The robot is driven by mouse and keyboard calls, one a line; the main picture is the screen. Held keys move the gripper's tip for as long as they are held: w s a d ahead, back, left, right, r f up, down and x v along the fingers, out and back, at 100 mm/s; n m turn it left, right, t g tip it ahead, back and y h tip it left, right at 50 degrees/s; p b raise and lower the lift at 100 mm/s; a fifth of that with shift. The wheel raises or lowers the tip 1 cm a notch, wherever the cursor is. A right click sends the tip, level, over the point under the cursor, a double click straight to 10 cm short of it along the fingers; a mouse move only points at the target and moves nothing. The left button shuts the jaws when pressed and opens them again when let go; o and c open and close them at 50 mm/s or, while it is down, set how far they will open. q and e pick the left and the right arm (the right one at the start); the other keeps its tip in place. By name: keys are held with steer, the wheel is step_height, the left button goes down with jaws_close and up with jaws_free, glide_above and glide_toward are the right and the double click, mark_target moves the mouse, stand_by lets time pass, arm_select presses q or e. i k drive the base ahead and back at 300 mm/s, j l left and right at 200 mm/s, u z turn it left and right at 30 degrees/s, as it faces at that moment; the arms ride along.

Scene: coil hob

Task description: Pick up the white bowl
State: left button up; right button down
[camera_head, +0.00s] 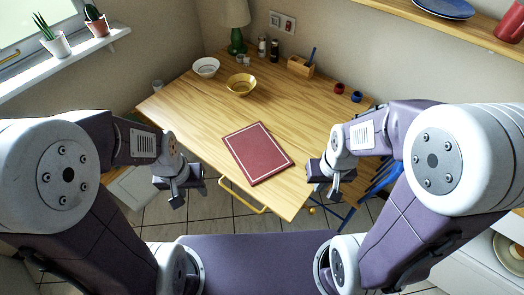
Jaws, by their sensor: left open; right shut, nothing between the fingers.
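The white bowl (206,67) stands upright near the back left edge of the wooden table (185,102). It looks empty. A yellow bowl (241,85) stands close to its right and a little nearer to me. My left gripper (190,194) is open and empty, in front of the table's left side and well short of the white bowl. My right gripper (329,192) is shut with nothing in it, by the table's front right corner, far from the bowl.
A dark red board or book (257,152) lies mid-table. A green lamp (235,38), shakers (268,48) and a wooden holder (301,66) stand at the back. A small glass (158,87) is at the left edge. Red (339,88) and blue (356,97) pots stand right.

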mark_target(207, 67)
steer(key=i+j+u, duration=0.35)
steer(key=i+j, duration=0.35)
steer(key=j, duration=0.3)
steer(key=i+j+u, duration=0.4)
steer(key=i+j, duration=0.4)
